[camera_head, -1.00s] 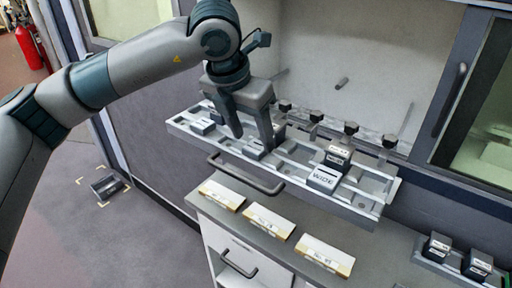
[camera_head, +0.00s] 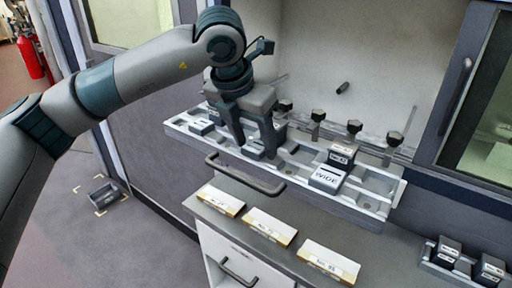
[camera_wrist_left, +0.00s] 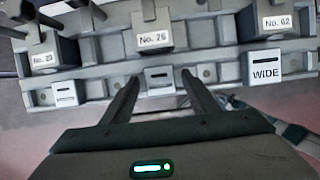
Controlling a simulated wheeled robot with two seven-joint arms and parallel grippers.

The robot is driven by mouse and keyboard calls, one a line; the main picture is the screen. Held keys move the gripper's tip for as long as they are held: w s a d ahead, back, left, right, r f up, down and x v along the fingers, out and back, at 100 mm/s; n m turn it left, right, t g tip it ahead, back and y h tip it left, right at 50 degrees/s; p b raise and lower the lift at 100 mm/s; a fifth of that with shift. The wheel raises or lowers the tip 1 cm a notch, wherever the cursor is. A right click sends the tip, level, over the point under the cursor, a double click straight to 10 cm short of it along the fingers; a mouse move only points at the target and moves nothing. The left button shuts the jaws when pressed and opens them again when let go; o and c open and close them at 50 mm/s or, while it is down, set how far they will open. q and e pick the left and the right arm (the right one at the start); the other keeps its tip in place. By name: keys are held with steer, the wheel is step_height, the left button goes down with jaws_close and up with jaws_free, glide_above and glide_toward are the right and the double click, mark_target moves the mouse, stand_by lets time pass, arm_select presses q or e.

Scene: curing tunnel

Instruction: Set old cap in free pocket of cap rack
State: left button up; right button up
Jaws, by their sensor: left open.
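My left gripper (camera_head: 256,149) is open, pointing down over the long grey slotted tray (camera_head: 372,218). Its fingers are on either side of a small light block with a label (camera_wrist_left: 160,79), apart from it as far as I can tell. I see nothing held. Behind that block in the left wrist view stands a dark block marked No. 76 (camera_wrist_left: 155,41). A small rack (camera_head: 428,262) at the lower right holds two dark caps (camera_head: 447,247) (camera_head: 490,268), with a gap between them. I cannot tell which piece is the old cap. My right gripper is not in view.
Blocks marked No. 62 (camera_head: 341,155) and WIDE (camera_head: 326,178) stand on the tray's right. Dark knobs (camera_head: 354,127) line its back. A handle bar (camera_head: 245,178) juts out in front. Several labelled pale boxes (camera_head: 270,225) lie on the counter. A sliding door frames the right.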

mark_target(254, 147)
arm_select(q)
steer(key=c, duration=1.1)
steer(key=shift+r+p, duration=0.45)
steer(key=shift+r, duration=2.55)
steer(key=shift+c, duration=0.2)
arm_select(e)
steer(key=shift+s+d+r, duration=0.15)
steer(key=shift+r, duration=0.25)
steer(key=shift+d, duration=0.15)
arm_select(q)
steer(key=shift+r, duration=1.5)
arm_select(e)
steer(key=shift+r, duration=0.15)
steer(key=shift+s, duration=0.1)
